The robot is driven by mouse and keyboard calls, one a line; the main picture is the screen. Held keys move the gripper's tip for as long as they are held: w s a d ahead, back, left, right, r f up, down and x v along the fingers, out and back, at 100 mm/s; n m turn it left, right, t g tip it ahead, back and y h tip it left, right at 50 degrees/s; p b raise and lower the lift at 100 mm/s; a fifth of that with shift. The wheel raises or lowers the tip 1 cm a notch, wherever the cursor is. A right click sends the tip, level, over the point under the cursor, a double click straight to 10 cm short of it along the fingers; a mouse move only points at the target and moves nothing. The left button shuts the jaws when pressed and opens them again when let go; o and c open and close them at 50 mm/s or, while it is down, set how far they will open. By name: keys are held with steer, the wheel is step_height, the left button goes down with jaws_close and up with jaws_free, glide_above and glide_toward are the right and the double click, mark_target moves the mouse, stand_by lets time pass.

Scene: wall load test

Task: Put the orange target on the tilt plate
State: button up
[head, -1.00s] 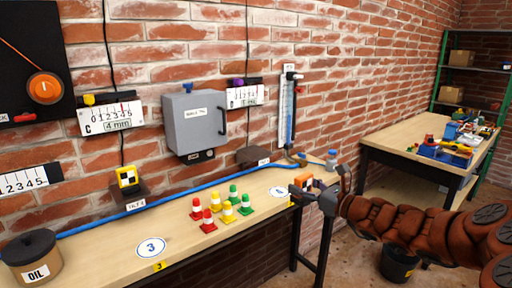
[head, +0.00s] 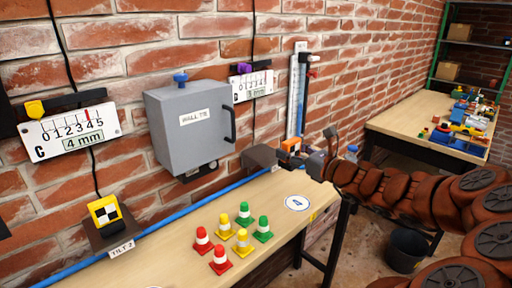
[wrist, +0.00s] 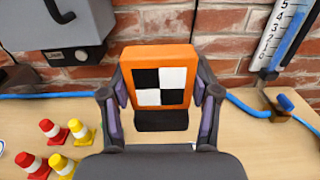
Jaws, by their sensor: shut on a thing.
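The orange target (wrist: 158,50) has a black-and-white checker face and a dark base. My gripper (wrist: 160,92) is shut on it, one finger at each side. In the head view the target (head: 291,145) is in my gripper (head: 304,154), near a dark wall-side plate (head: 260,157) with a white label I cannot read fully. The target looks apart from this plate, though the gap is hard to judge. A second dark plate (head: 103,234), labelled like "TILT 2", carries a yellow checker target (head: 105,212) at the left.
Several red, yellow and green cones (head: 222,258) stand on the bench (head: 190,257). A blue hose (head: 170,222) runs along the wall. A grey wall box (head: 190,130) and a vertical gauge (head: 296,95) are close by. The bench around marker 4 (head: 297,203) is clear.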

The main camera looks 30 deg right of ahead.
steer(key=w+d+p, duration=0.1)
steer(key=w, duration=1)
steer(key=w+d+f+p, duration=0.1)
steer(key=w, duration=0.4)
steer(key=shift+w+d+f+p, duration=0.1)
steer(key=shift+w+d+p, duration=0.05)
steer(key=shift+d+p, duration=0.15)
steer(key=shift+w+f, duration=0.2)
steer(key=shift+f, duration=0.15)
steer(key=shift+f+p, duration=0.35)
steer(key=shift+f, duration=1.15)
steer(key=shift+f, duration=0.1)
steer(key=o, duration=1.3)
steer(key=shift+o, duration=0.2)
steer(key=shift+s+d, duration=0.1)
steer(key=shift+s, duration=0.15)
steer(key=b+v, duration=0.2)
steer(key=v, duration=0.9)
steer(key=shift+s, duration=0.3)
